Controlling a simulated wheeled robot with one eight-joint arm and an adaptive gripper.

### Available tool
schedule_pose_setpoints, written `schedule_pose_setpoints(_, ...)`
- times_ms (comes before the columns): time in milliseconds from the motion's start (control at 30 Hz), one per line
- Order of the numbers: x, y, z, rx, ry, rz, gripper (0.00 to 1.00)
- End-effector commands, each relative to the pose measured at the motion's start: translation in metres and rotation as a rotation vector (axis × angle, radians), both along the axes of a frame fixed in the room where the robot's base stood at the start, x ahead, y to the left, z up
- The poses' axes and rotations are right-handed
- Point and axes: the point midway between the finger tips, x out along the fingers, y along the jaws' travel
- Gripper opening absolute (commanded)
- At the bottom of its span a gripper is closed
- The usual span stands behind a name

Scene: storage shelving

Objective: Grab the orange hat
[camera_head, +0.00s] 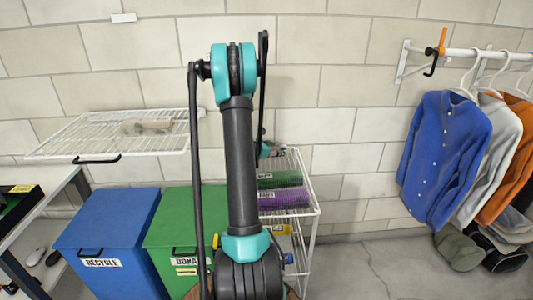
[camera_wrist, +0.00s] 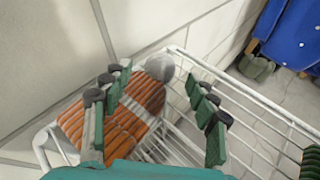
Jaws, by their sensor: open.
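The orange hat (camera_wrist: 146,93), knitted in orange ribs with a grey pom-pom (camera_wrist: 160,67), lies on a white wire shelf in the wrist view. My gripper (camera_wrist: 157,84) is open, with its green-padded fingers spread to either side over the hat. The fingers cover part of it, and I see no grip on it. I cannot tell whether they touch it. In the head view my arm blocks the hat and most of the gripper; a small teal part shows beside the wire rack (camera_head: 316,207).
The rack holds dark green (camera_head: 280,180) and purple (camera_head: 285,200) folded items. Blue (camera_head: 110,240) and green (camera_head: 172,232) bins stand left of my arm. Shirts, including a blue one (camera_head: 445,155), hang at right above shoes. A wire wall shelf (camera_head: 75,140) is at left. Floor between rack and clothes is clear.

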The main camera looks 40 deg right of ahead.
Motion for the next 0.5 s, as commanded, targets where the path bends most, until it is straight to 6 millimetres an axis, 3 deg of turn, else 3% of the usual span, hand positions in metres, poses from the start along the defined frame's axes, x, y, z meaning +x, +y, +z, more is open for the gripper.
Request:
schedule_pose_setpoints(233,0.006,-0.033,-0.01,-0.001,0.0,-0.002,0.58)
schedule_pose_setpoints(500,0.007,-0.036,-0.011,0.0,0.0,0.0,0.56)
